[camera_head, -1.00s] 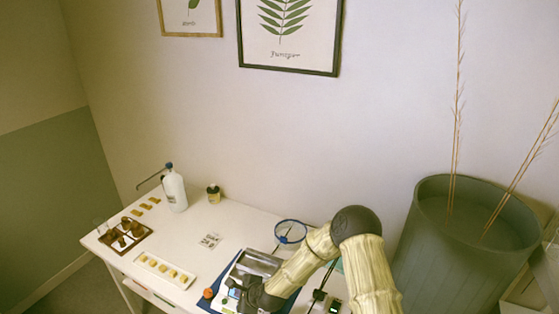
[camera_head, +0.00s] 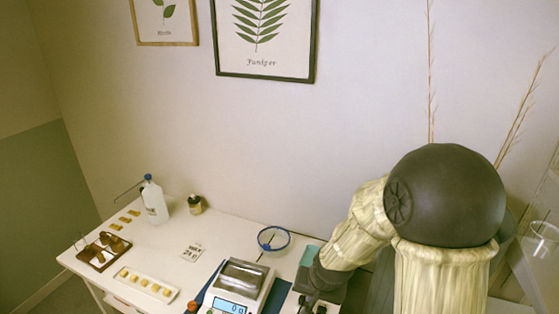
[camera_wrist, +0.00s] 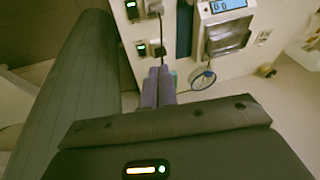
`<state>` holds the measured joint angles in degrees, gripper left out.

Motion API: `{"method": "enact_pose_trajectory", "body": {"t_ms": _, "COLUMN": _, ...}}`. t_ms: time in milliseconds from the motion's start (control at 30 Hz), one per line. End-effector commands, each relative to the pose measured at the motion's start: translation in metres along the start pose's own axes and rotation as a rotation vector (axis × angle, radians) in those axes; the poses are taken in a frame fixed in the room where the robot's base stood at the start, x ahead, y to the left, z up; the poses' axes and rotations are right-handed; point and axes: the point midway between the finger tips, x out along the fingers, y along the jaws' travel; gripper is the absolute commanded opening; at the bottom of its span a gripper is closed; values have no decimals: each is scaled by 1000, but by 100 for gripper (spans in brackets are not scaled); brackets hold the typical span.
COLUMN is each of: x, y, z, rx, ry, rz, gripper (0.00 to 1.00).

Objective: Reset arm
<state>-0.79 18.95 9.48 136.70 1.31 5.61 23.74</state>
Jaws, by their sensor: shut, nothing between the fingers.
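My gripper (camera_wrist: 158,88) shows in the wrist view with its two fingers together and nothing between them. It hangs in the air, with the table's edge and the devices beyond its tips. In the head view my arm is folded up at the right, and its fingertips are hidden or out of the frame at the bottom.
A scale (camera_head: 240,285) with a lit display stands on the white table (camera_head: 150,243). A blue-rimmed bowl (camera_head: 273,239), a white bottle (camera_head: 154,200), a small dark jar (camera_head: 195,204), a white tray (camera_head: 147,284) and a brown tray (camera_head: 103,251) stand around it. A large planter (camera_wrist: 75,75) is beside the table.

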Motion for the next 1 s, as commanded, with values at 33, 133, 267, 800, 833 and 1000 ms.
{"method": "enact_pose_trajectory", "body": {"t_ms": 33, "x": -17, "y": 14, "z": 4, "rx": -41, "ry": 3, "rz": 23, "gripper": 0}}
{"method": "enact_pose_trajectory", "body": {"t_ms": 133, "x": -44, "y": 39, "z": 17, "rx": -127, "ry": -14, "rz": 67, "gripper": 0}}
{"method": "enact_pose_trajectory", "body": {"t_ms": 267, "x": -73, "y": 66, "z": 38, "rx": -223, "ry": -43, "rz": 104, "gripper": 0}}
{"method": "enact_pose_trajectory", "body": {"t_ms": 800, "x": -90, "y": 82, "z": 54, "rx": -288, "ry": -72, "rz": 120, "gripper": 0}}
{"method": "enact_pose_trajectory", "body": {"t_ms": 833, "x": -90, "y": 82, "z": 54, "rx": -288, "ry": -72, "rz": 120, "gripper": 0}}
{"method": "enact_pose_trajectory", "body": {"t_ms": 1000, "x": -90, "y": 82, "z": 54, "rx": -288, "ry": -71, "rz": 120, "gripper": 0}}
